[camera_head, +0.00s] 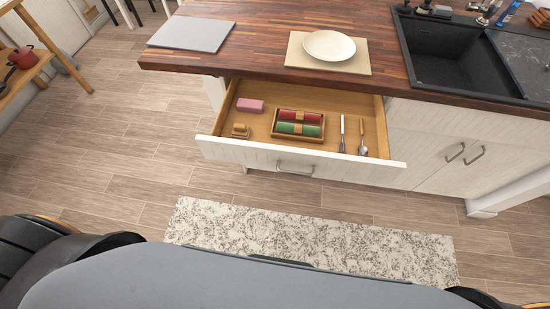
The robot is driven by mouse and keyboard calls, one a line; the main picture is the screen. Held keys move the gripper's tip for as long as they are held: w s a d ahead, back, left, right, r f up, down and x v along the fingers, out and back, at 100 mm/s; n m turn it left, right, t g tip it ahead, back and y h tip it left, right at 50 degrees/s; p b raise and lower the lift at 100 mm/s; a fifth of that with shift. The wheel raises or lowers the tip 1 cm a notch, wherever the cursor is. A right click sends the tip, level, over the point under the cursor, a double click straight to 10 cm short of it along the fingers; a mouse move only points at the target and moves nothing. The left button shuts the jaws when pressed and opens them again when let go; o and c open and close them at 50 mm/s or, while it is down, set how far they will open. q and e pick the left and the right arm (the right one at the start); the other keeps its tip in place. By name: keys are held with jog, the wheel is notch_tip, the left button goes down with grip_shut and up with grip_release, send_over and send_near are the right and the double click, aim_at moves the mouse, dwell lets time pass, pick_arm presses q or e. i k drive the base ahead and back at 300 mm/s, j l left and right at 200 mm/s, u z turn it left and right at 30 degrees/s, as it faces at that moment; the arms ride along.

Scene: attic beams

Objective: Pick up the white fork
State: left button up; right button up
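Two slim utensils lie side by side in the right part of an open drawer (228,144). The left utensil (342,134) is white at its far end and narrow. The right utensil (362,138) is silvery and light, with a broader near end. They are too small to tell which one is the white fork. Both lie roughly lengthwise, pointing from the back of the drawer to its front, with a gap between them. Neither of my grippers shows in the head view; nothing is seen touching the utensils.
The drawer also holds a pink block (250,105), a wooden tray with red and green items (325,127) and a small wooden object (240,130). Above it, the wooden countertop (265,50) overhangs, bearing a plate (329,45) and a black sink (445,55). A patterned rug (310,238) lies in front.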

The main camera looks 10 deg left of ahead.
aim_at(342, 117)
jog(key=u, duration=0.6)
jog(key=l+u, duration=0.8)
jog(key=k+l+u, duration=0.2)
jog(key=l+u, duration=0.2)
jog(key=k+l+u, duration=0.15)
jog(key=l+u, duration=0.2)
